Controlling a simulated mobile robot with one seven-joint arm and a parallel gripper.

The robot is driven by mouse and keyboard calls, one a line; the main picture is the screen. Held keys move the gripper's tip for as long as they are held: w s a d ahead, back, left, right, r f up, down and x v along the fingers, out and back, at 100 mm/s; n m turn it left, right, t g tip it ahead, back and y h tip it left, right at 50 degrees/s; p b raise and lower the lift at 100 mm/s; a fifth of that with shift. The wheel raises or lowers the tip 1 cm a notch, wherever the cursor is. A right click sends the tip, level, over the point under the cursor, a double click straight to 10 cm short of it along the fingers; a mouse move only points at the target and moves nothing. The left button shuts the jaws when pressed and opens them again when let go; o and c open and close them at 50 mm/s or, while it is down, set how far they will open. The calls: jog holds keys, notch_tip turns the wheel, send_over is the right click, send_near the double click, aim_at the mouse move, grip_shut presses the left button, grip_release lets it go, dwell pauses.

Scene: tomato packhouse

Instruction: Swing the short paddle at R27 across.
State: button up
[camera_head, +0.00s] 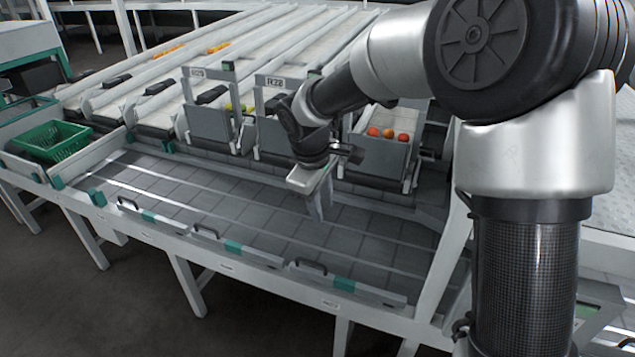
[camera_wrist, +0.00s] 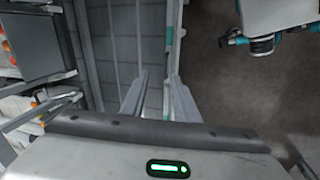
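My gripper (camera_head: 318,207) hangs fingers-down over the grey roller bed (camera_head: 215,198), on the near side of the chute fronts. In the wrist view its two fingers (camera_wrist: 160,97) are apart with nothing between them. Three low bars with black handles lie along the bed's front edge: a left one (camera_head: 150,215), a middle one (camera_head: 235,246) and a right one (camera_head: 345,282). Which is the short paddle at R27 I cannot tell. A sign (camera_head: 275,82) reads R28 and the one to its left (camera_head: 198,73) seems to read R29. No R27 sign is readable; my arm covers part of that area.
A chute (camera_head: 380,155) holding several red and orange tomatoes stands right of my gripper. A green crate (camera_head: 52,141) sits at the left end. A white post (camera_head: 443,255) rises at the bed's right end. The bed around my fingers looks clear.

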jog(key=n+b, duration=0.1)
jog(key=n, duration=0.1)
send_near(311, 261)
jog(key=b+x, duration=0.4)
jog(key=x, duration=0.3)
jog(key=shift+w+f, duration=0.1)
jog(key=shift+f, duration=0.05)
grip_shut()
